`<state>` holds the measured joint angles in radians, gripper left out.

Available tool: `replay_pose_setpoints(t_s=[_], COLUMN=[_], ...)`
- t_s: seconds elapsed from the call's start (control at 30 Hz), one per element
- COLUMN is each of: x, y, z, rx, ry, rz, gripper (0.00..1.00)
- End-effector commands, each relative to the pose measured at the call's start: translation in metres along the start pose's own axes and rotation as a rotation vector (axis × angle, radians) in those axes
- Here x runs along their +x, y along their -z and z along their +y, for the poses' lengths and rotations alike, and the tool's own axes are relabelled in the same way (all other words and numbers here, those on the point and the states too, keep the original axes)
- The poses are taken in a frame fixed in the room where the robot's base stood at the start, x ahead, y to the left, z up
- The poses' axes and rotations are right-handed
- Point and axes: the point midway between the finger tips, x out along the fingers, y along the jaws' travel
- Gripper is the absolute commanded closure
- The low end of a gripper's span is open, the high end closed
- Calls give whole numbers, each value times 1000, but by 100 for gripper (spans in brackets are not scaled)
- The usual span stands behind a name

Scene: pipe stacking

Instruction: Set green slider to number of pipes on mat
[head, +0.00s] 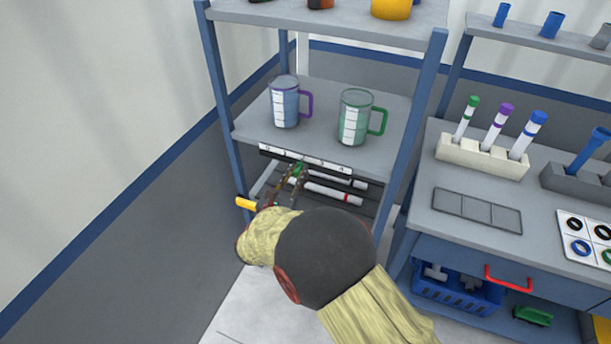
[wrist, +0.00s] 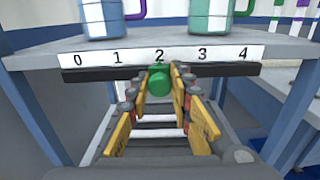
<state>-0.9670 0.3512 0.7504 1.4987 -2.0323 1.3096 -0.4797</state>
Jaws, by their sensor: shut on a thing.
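My gripper (wrist: 160,88) is shut on the slider, with a fingertip on each side. In the head view, the green slider (head: 299,169) shows below the scale, partly hidden by my gripper (head: 296,178). A grey three-square panel (head: 477,210) on the right table is bare; I cannot tell whether it is the mat. Blue pipes (head: 552,25) stand on the upper right shelf.
Two measuring cups, one purple-handled (head: 285,103) and one green-handled (head: 355,118), stand on the shelf above the rail. White tubes (head: 335,192) lie on the rack below. Shelf posts flank my arm. A blue basket (head: 455,292) is under the right table.

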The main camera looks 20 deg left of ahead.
Motion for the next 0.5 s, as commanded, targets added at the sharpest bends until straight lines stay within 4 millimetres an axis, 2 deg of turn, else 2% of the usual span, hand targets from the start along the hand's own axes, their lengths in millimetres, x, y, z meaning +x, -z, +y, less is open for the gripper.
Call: replay_pose_setpoints(t_s=[0.2,0.23,0.5], x=[0,0,0], y=[1,1,0], z=[0,0,0], rx=[-1,-1,0], ry=[1,1,0], rz=[1,1,1], gripper=[100,78,63])
